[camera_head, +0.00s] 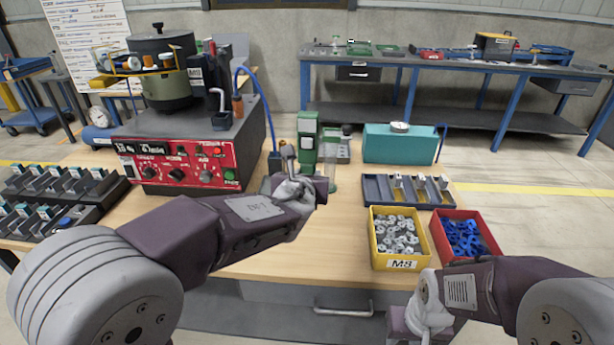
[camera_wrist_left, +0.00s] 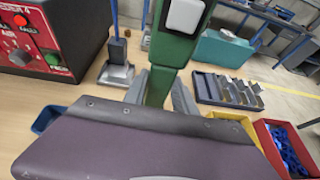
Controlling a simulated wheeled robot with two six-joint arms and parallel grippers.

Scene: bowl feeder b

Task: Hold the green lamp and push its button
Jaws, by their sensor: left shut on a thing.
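The green lamp (camera_head: 308,125) stands upright at the middle of the bench, with a white square button (camera_head: 307,143) on its near face. In the left wrist view the lamp's green body (camera_wrist_left: 172,52) and white button (camera_wrist_left: 185,15) are close up. My left gripper (camera_wrist_left: 160,92) is shut on the lamp's body below the button, one finger on each side. In the head view my left wrist partly hides the lamp's lower part. My right gripper (camera_head: 402,325) is at the bench's front edge, away from the lamp; its fingers cannot be made out.
The red control box (camera_head: 185,163) with the bowl feeder stands at left. A teal box (camera_head: 399,145), a grey divided tray (camera_head: 375,190), a yellow bin (camera_head: 376,258) and a red bin (camera_head: 490,232) are at right. A small grey stand (camera_wrist_left: 117,74) is left of the lamp.

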